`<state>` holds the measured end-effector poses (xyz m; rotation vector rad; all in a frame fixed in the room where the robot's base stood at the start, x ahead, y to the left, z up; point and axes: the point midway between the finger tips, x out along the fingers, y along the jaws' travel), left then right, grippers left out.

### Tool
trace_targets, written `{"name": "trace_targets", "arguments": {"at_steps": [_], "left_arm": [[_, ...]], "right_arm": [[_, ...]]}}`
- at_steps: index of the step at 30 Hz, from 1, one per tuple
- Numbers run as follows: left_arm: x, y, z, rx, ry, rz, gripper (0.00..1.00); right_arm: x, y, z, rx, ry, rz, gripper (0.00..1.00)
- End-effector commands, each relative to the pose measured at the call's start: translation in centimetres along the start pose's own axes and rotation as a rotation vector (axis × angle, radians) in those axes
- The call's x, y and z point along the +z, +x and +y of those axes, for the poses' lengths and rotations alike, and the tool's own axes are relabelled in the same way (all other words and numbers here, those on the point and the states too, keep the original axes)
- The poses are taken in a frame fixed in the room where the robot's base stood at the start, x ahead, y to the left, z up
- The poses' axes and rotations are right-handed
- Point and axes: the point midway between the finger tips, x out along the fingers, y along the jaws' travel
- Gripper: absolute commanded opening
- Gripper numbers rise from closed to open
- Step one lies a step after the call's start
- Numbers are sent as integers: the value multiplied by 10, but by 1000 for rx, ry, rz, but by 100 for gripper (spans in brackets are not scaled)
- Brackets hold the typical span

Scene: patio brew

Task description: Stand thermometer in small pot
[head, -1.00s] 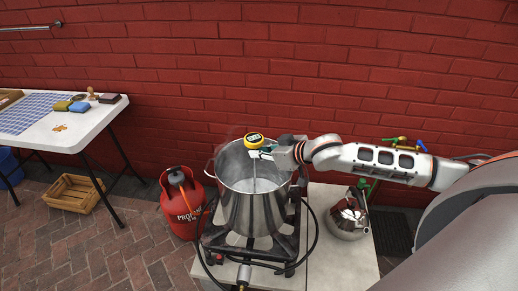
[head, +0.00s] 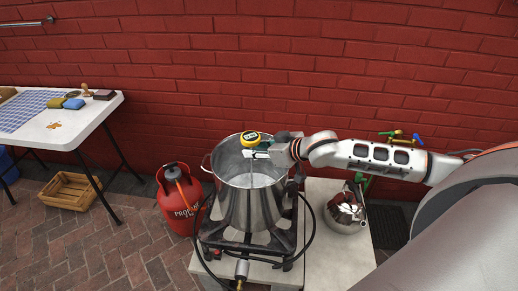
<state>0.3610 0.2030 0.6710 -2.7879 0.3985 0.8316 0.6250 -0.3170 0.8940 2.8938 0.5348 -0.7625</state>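A large steel pot (head: 252,205) stands on a gas burner (head: 212,232) in the middle of the head view, with whitish liquid inside. The thermometer (head: 250,139) has a yellow round head with a dark display, and its thin stem points down into the pot. My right gripper (head: 262,152) reaches in from the right, over the pot's opening, with its fingers at the stem just under the yellow head. It appears shut on the thermometer, which is about upright. My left gripper is not in view.
A steel kettle (head: 345,212) sits right of the pot. A white table (head: 70,126) with sponges and a wooden crate (head: 70,191) are at left. A brick wall is behind.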

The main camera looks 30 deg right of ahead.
Motion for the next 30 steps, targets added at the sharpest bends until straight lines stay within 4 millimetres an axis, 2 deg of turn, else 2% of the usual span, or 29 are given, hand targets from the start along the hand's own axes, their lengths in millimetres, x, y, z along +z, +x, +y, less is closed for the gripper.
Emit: {"name": "trace_targets", "arguments": {"at_steps": [5,12,18,24,30], "left_arm": [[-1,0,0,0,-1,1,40],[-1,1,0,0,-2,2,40],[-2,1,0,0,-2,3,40],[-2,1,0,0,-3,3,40],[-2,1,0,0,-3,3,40]], "right_arm": [[1,-16,1,1,-3,-1,30],[2,-64,1,1,-4,-4,30],[1,-96,0,0,-4,-3,30],[1,-112,1,3,-2,-2,30],[0,-119,0,-1,-1,0,30]]}}
